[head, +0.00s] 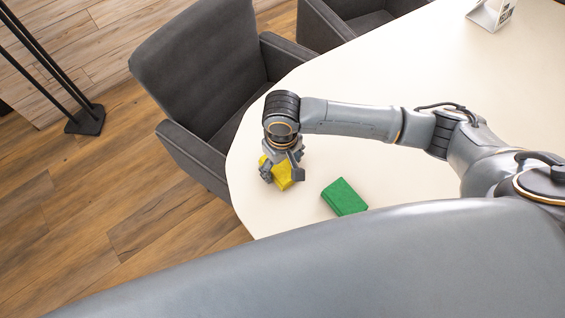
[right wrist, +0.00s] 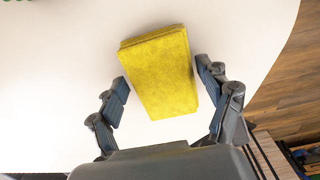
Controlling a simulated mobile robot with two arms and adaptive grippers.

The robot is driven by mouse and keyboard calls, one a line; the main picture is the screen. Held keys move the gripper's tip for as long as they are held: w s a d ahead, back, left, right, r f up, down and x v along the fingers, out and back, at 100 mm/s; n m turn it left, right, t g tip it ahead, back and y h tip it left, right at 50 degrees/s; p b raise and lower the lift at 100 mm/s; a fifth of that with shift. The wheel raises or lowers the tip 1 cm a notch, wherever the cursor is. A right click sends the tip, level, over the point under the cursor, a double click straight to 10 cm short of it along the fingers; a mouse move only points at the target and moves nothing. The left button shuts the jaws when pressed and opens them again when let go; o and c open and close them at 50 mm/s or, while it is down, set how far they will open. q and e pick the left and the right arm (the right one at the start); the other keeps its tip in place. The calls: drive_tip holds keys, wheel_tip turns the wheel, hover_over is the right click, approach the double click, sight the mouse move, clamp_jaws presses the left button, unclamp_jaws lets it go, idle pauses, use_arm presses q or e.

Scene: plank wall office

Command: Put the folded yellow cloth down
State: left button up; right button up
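The folded yellow cloth (head: 283,176) is near the rounded end of the cream table (head: 300,215), under my right gripper (head: 281,177). In the right wrist view the cloth (right wrist: 160,75) lies between the two fingers of the right gripper (right wrist: 161,72). The fingers are spread, with a narrow gap on each side of the cloth, so the gripper looks open around it. The cloth appears to rest flat on the table top. My left gripper is not in view.
A folded green cloth (head: 345,197) lies on the table to the right of the yellow one. A dark grey armchair (head: 205,70) stands against the table's far left edge. A small stand (head: 491,12) is at the back right. The table's middle is clear.

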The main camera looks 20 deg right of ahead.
sight(282, 166)
idle(0.3)
wheel_tip(282, 166, up, 12)
drive_tip(key=shift+r, duration=0.15)
idle(0.8)
